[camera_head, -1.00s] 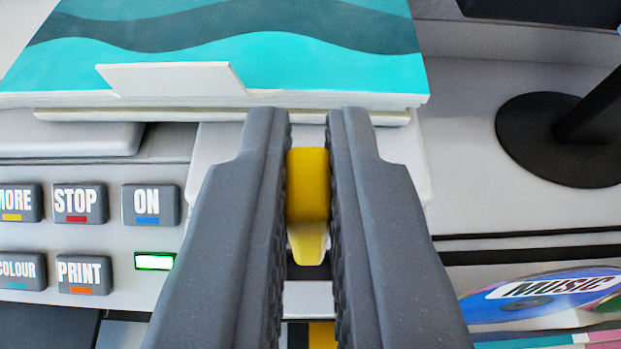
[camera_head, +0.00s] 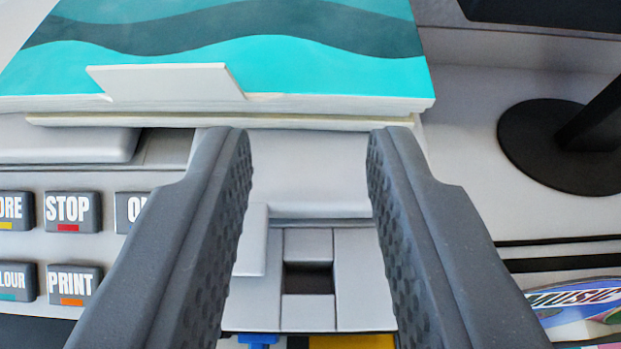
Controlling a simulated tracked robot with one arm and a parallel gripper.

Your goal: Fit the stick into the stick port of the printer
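My gripper (camera_head: 309,150) is open over the front of the grey printer (camera_head: 310,180), and nothing shows between its ribbed fingers. Between and below the fingers is a grey panel with a dark square opening (camera_head: 308,278), which looks like the stick port; I see no stick standing in it. A small raised grey block (camera_head: 252,240) sits left of the opening. The yellow stick cannot be made out. A yellow patch (camera_head: 348,342) shows at the bottom edge, but I cannot tell what it belongs to.
A teal wavy-patterned panel (camera_head: 330,70) lies behind the fingers. Printer buttons, including STOP (camera_head: 70,211) and PRINT (camera_head: 74,285), are at left. A black stand with a round base (camera_head: 540,165) is at right. A MUSIC disc (camera_head: 575,300) lies lower right.

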